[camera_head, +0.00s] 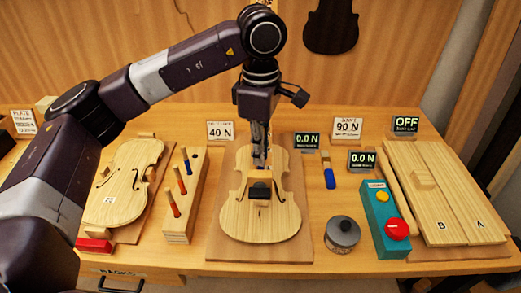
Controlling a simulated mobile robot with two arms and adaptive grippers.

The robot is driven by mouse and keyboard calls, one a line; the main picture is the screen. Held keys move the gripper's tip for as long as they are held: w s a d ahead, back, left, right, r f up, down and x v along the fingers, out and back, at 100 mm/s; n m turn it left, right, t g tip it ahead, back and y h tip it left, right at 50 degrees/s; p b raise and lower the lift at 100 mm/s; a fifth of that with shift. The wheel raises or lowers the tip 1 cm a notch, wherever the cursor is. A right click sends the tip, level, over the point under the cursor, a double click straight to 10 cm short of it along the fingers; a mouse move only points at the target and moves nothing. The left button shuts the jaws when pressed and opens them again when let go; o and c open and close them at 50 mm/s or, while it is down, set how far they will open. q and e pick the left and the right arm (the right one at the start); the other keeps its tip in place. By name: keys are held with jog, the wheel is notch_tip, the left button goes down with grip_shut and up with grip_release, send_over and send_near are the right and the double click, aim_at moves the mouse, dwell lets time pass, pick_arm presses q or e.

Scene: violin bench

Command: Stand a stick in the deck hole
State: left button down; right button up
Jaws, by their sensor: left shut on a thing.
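A pale wooden violin body (260,218) lies flat on a brown board in the middle of the bench. My left gripper (261,160) points down over the upper part of this body, just behind the black block. It is shut on a thin stick, mostly hidden between the fingers. The deck hole cannot be made out, nor whether the stick touches the deck. A wooden rack (180,232) to the left holds sticks with red-orange and blue parts. My right gripper is not in view.
Another violin plate (128,190) lies at the left. A round grey tin (343,232), a teal box with a red button (396,229) and boards marked A and B (455,215) stand at the right. Small force displays and signs line the back.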

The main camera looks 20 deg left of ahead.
pick_arm(q)
jog(key=shift+f+b, duration=0.95)
jog(key=shift+f, duration=0.3)
jog(key=c, duration=2)
grip_release()
jog(key=shift+o, duration=0.2)
notch_tip(320, 180, up, 12)
jog(key=shift+r, duration=0.15)
